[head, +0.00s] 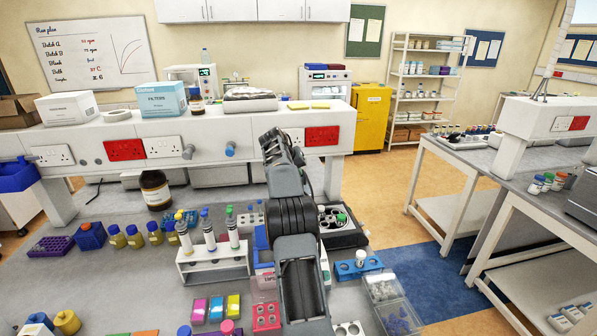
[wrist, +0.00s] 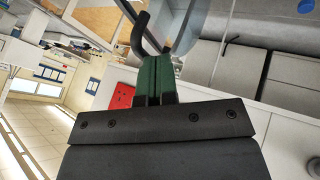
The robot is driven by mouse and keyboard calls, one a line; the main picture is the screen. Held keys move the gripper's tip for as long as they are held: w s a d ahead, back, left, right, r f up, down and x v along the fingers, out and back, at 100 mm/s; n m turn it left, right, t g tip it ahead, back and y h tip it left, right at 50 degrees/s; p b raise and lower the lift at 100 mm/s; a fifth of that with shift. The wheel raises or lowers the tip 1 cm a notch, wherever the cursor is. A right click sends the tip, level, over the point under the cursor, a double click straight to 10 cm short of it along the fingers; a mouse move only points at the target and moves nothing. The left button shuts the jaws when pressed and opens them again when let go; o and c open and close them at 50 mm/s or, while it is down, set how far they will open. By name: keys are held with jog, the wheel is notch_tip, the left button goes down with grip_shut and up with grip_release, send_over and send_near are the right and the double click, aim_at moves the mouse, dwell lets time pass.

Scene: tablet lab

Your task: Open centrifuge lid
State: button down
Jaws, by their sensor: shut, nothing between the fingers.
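My gripper (wrist: 153,78) shows in the wrist view with its two green fingers together and nothing between them. Dark curved hook-like parts (wrist: 140,35) show just beyond the fingertips; I cannot tell what they belong to. In the head view my arm rises through the middle of the picture and hides part of the bench; the fingers cannot be made out there. I cannot clearly pick out the centrifuge or its lid. A dark box with round wells and a green cap (head: 341,219) stands just right of my arm, partly hidden by it.
A blue rack (head: 358,270) and a clear box (head: 393,305) lie to the right. A raised white shelf with red sockets (head: 125,150) runs behind the bench.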

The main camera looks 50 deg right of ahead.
jog(key=w+v, duration=0.1)
jog(key=v, duration=1.1)
jog(key=shift+w+a, duration=0.35)
jog(key=shift+a, duration=0.15)
jog(key=shift+f, duration=0.1)
